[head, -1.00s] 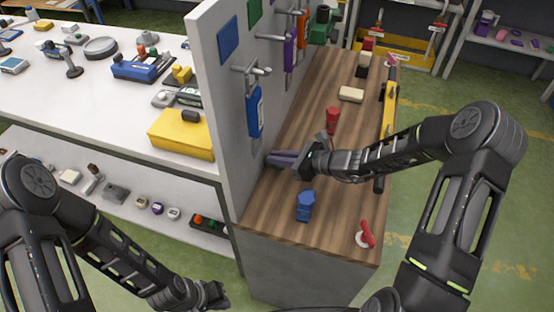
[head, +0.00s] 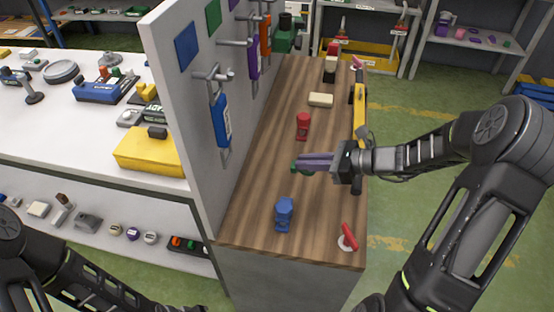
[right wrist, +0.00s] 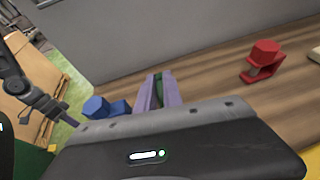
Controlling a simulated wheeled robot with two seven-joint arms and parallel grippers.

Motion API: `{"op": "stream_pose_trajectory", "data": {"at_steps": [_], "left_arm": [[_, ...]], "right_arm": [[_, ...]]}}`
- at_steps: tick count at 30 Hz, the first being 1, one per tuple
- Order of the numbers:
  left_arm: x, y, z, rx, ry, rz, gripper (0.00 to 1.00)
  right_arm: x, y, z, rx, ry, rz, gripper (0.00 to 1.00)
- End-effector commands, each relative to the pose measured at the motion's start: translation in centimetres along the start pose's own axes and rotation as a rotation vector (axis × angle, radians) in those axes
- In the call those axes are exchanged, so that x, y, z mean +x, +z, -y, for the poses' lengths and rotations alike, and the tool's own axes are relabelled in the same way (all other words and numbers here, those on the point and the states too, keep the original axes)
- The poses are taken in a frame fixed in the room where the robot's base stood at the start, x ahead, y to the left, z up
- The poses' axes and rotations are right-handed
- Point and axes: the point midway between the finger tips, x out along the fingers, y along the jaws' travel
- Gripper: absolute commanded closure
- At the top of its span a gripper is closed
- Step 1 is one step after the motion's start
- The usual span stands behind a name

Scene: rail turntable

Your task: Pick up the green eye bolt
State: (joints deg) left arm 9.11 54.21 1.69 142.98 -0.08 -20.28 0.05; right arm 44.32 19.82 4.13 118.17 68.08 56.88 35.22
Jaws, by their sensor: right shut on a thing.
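The green eye bolt (head: 294,168) is at the fingertips of my right gripper (head: 303,165), held over the wooden counter (head: 262,190). In the right wrist view the green eye bolt (right wrist: 158,91) lies between the two purple fingers, which are shut on it. Most of the bolt is hidden by the fingers. My left arm is at the lower left of the head view; its gripper is at most a sliver at the bottom edge, so its jaws cannot be read.
On the counter stand a blue object (head: 284,213), a red one (head: 303,126), a cream block (head: 320,100) and a red-handled piece (head: 348,238). A grey panel (head: 190,130) with hooks and hanging items rises on the left. A yellow bar (head: 360,105) lies along the right edge.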

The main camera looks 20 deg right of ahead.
Motion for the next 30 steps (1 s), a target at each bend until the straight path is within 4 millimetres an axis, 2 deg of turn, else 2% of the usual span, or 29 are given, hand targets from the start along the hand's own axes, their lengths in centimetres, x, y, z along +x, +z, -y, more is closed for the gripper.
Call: {"op": "stream_pose_trajectory", "data": {"at_steps": [3, 9, 30], "left_arm": [[0.5, 0.0, 0.2, 0.000, 0.000, -0.001, 1.00], [0.7, 0.0, 0.2, 0.000, 0.000, -0.001, 1.00], [0.7, 0.0, 0.2, 0.000, 0.000, -0.001, 1.00]], "right_arm": [[-2.1, -1.0, 0.5, -0.001, -0.003, 0.000, 1.00], [-3.9, -1.6, 0.7, 0.000, -0.001, 0.000, 1.00], [-4.0, -1.6, 0.8, -0.001, 0.000, 0.001, 1.00]]}}
